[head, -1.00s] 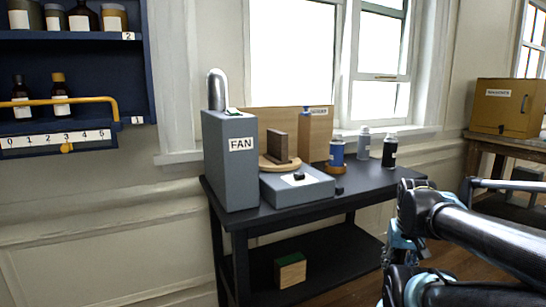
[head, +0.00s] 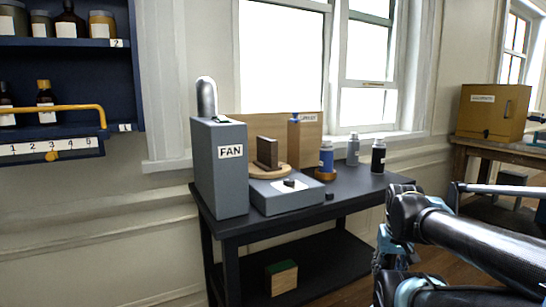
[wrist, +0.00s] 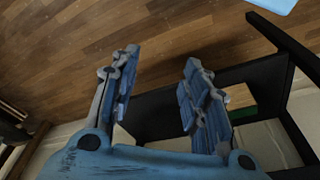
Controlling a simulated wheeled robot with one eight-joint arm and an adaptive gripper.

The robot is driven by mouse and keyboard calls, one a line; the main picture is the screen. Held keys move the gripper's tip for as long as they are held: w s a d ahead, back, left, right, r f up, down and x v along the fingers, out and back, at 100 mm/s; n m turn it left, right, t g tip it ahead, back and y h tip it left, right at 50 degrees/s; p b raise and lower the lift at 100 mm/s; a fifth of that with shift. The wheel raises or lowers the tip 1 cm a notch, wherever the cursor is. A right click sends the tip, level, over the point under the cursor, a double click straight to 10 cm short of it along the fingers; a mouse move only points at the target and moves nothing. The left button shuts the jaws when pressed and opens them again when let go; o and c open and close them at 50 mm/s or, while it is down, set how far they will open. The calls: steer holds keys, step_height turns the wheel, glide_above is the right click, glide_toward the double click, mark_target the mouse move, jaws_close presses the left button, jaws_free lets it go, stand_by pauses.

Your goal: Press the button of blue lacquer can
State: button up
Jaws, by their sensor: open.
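The blue lacquer can (head: 327,157) stands upright on a small round wooden base (head: 325,174) on the black table (head: 352,190), right of a wooden block. Its top is too small to make out clearly. My gripper shows in the wrist view (wrist: 160,95), its two blue fingers spread apart with nothing between them. It points at the wooden floor and the table's lower frame. In the head view my arm is at the right, in front of the table and apart from the can; the fingertips are not clear there. The can is not in the wrist view.
A grey can (head: 353,150) and a black can (head: 378,157) stand right of the blue can. Left are a grey FAN box (head: 219,165) and a low grey box (head: 290,197). A small dark object (head: 329,196) lies near the front edge. A green-and-wood block (head: 281,278) sits on the lower shelf.

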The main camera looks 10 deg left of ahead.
steer(key=shift+s+r, duration=0.15)
steer(key=c, duration=0.4)
steer(key=shift+w+a+r, duration=0.15)
steer(key=shift+w+r, duration=0.05)
steer(key=shift+r, duration=0.35)
steer(key=shift+w+a+r, duration=0.1)
steer(key=shift+w+r, duration=0.05)
steer(key=shift+r, duration=0.35)
jaws_close()
steer(key=w+a+r+n+t+y, duration=0.1)
steer(key=w+a+r, duration=0.3)
steer(key=w+r, duration=0.9)
steer(key=w+a+r+n+t+y, duration=0.2)
steer(key=w+a+r+n, duration=0.2)
steer(key=w+r, duration=1)
steer(key=w+a+r+n+t+y, duration=0.1)
steer(key=w+a+r, duration=0.4)
steer(key=w+r, duration=0.9)
steer(key=w+n+y, duration=0.1)
steer(key=w, duration=0.3)
steer(key=shift+w+n+t+y, duration=0.2)
steer(key=shift+n+t+y, duration=0.1)
steer(key=shift+t, duration=0.1)
